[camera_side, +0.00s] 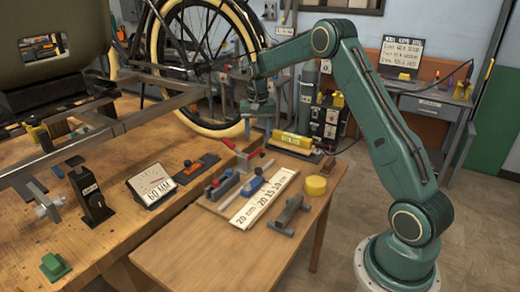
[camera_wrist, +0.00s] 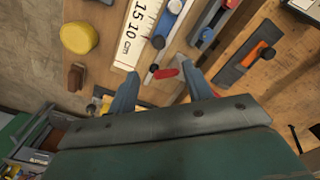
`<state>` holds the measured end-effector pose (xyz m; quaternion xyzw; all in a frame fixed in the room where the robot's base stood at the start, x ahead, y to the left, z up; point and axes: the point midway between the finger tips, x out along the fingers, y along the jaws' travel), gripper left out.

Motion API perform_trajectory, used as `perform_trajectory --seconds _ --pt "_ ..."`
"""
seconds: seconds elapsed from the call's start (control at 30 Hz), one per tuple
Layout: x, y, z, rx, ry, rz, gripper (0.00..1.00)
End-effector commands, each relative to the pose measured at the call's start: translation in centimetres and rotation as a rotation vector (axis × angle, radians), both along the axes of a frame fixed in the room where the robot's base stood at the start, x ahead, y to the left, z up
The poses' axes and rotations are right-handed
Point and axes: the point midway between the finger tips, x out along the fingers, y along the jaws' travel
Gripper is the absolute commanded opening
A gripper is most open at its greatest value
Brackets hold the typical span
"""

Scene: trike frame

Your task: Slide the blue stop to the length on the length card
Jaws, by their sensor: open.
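The blue stop (camera_side: 252,185) sits beside the white ruler (camera_side: 266,198), on its left, on the small wooden table; the ruler carries cm marks. In the wrist view the blue stop (camera_wrist: 175,6) shows at the top edge, partly cut off, next to the ruler (camera_wrist: 138,28). A tilted card on a stand (camera_side: 153,186) on the bench bears lettering like "60 MM"; I cannot read it surely. My gripper (camera_side: 259,108) is open and empty, above the far end of the small table, away from the stop. Its two fingers (camera_wrist: 162,88) show spread apart in the wrist view.
A red-handled tool (camera_side: 247,157) lies beyond the ruler. A yellow disc (camera_side: 315,186), a brown block (camera_side: 328,166) and a grey tool (camera_side: 288,215) lie right of it. An orange-knobbed dark bar (camera_side: 197,166) lies on the bench. A bicycle wheel (camera_side: 200,65) stands behind.

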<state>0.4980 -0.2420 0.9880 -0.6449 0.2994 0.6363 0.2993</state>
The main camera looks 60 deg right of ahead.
Motion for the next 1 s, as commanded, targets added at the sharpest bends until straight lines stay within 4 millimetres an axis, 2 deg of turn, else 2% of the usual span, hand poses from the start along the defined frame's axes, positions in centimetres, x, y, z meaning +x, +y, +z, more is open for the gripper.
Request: perform_trajectory --seconds 0.13,0.57,0.77,1.0 --pt "0.3 -0.8 -1.2 0.005 0.011 -0.021 0.50" --pt "0.3 -0.9 -2.2 0.006 0.012 -0.024 0.50" --pt "0.3 -0.9 -4.1 0.006 0.013 -0.024 0.50" --pt "0.2 -0.9 -7.6 0.007 0.015 -0.023 0.50"
